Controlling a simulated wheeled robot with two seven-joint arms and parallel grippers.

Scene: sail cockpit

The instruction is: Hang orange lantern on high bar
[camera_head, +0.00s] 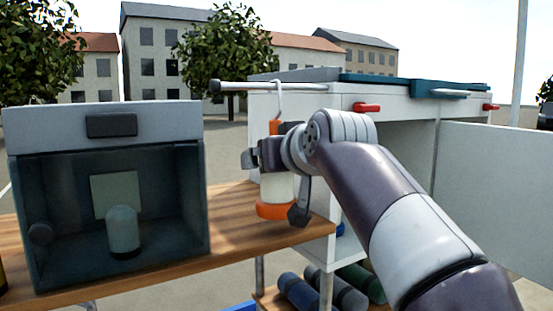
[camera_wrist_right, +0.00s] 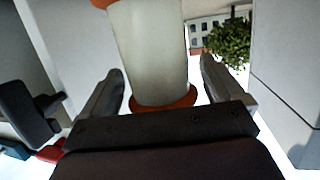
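The orange lantern (camera_head: 275,194) has a pale cylindrical body, an orange base and an orange top. It is upright, and its grey hook (camera_head: 278,84) curves over the high bar (camera_head: 235,87), a thin grey rod fixed to the white cabinet. Whether the hook bears on the bar is hard to tell. My right gripper (camera_head: 273,185) is around the lantern's body. In the right wrist view, the body (camera_wrist_right: 150,50) stands between the spread fingers (camera_wrist_right: 162,85), with a gap showing at the right finger. My left gripper is out of view.
A wooden counter (camera_head: 235,215) lies below, with a dark open-fronted box (camera_head: 105,120) holding a pale cylinder at the left. The white cabinet (camera_head: 395,100) with red handles stands close behind my right arm. Dark rolls (camera_head: 300,292) lie on a low shelf.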

